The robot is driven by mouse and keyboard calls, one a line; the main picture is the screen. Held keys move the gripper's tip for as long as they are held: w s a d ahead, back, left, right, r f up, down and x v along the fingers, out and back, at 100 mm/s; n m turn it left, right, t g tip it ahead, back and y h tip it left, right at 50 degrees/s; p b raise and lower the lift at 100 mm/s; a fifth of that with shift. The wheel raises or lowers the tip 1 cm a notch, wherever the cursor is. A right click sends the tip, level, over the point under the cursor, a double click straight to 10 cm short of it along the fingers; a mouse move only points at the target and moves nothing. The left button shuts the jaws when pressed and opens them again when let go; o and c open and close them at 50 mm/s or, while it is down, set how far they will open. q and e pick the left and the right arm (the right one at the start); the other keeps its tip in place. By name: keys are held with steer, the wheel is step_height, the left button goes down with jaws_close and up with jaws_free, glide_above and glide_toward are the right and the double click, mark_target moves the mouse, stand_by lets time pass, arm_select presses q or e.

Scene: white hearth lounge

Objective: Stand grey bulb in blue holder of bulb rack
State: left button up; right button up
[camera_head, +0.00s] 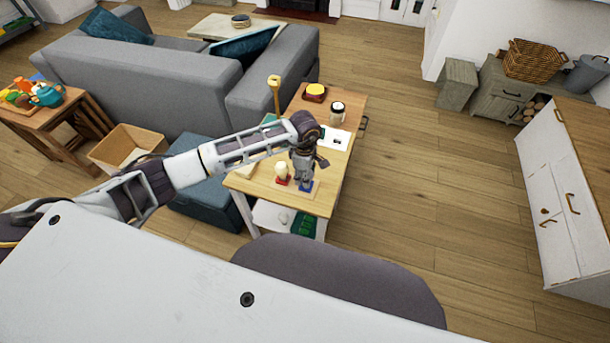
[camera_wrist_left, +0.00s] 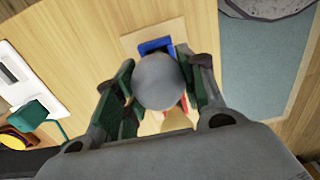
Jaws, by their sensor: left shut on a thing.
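My left gripper (camera_head: 303,176) points down over the near end of the wooden side table. In the left wrist view its fingers (camera_wrist_left: 160,95) are shut on the grey bulb (camera_wrist_left: 160,80), whose round top faces the camera. The blue holder (camera_head: 306,185) of the bulb rack is right by the fingertips; in the wrist view the blue holder (camera_wrist_left: 154,46) shows just past the bulb. The bulb's lower end is hidden, so I cannot tell whether it is in the holder. A cream bulb (camera_head: 281,168) stands in the red holder (camera_head: 281,181) beside it. My right gripper is out of view.
The side table (camera_head: 335,178) also bears a dark-lidded jar (camera_head: 337,108), a yellow-topped item (camera_head: 315,91) and a tall wooden-looking object (camera_head: 274,90). A grey sofa (camera_head: 170,85) and a teal ottoman (camera_head: 205,200) flank it. Floor to the right is clear.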

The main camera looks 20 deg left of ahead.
arm_select(q)
steer(key=shift+f, duration=0.2)
steer(key=o, duration=0.7)
steer(key=shift+o, duration=1.3)
steer(key=shift+r, duration=0.25)
step_height(320, 180, up, 4)
steer(key=shift+r, duration=0.15)
step_height(320, 180, up, 6)
steer(key=shift+f, duration=0.1)
steer(key=shift+r, duration=0.8)
arm_select(e)
steer(key=shift+s+d, duration=0.25)
steer(key=shift+d, duration=0.65)
